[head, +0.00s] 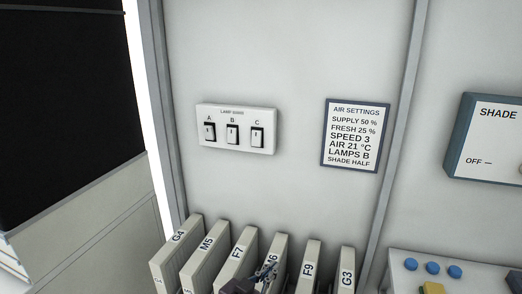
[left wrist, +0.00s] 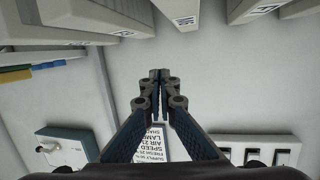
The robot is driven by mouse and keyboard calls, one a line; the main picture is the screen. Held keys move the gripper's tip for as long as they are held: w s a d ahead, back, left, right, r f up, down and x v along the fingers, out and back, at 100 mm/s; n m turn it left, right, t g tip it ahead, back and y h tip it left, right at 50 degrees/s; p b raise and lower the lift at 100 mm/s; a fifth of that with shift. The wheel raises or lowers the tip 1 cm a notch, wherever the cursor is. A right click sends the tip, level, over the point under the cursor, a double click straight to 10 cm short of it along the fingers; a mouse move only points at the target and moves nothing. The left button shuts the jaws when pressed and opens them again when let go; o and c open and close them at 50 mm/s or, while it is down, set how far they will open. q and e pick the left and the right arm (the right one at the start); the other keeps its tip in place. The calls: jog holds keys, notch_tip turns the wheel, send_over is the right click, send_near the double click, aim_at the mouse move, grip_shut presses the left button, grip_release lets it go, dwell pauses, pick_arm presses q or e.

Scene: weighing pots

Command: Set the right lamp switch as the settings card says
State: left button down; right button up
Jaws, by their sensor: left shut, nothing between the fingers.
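The lamp switch panel (head: 236,142) is on the wall, with three white rockers A (head: 209,132), B (head: 232,134) and C (head: 257,137). Which way each rocker is tipped is too small to tell. The settings card (head: 355,135) hangs to its right and reads "LAMPS B". My left gripper (head: 268,270) is low in front of the binders, below the panel. In the left wrist view its fingers (left wrist: 160,78) are shut and empty. That view is upside down; the card (left wrist: 152,143) shows partly behind the fingers and the switch panel (left wrist: 252,150) at lower right. My right gripper is not seen.
A row of labelled upright binders (head: 200,262) stands below the panel. A shade control box (head: 490,138) is on the wall at right. The wall between card and switches is bare.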

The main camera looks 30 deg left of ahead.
pick_arm(q)
jog(key=a+r+n+t+y, duration=0.1)
jog(key=a+r+t+y, duration=0.1)
jog(key=r, duration=0.5)
jog(key=w+a+r+n+t+y, duration=0.1)
jog(key=a+r+t, duration=0.2)
jog(key=a+r, duration=0.3)
jog(key=a+r+n+t+y, duration=0.1)
jog(key=a+r+t+y, duration=0.1)
jog(key=r, duration=0.7)
jog(key=shift+w+a+n+t+y, duration=0.2)
jog(key=shift+a+n+t+y, duration=0.1)
jog(key=shift+a+t, duration=0.55)
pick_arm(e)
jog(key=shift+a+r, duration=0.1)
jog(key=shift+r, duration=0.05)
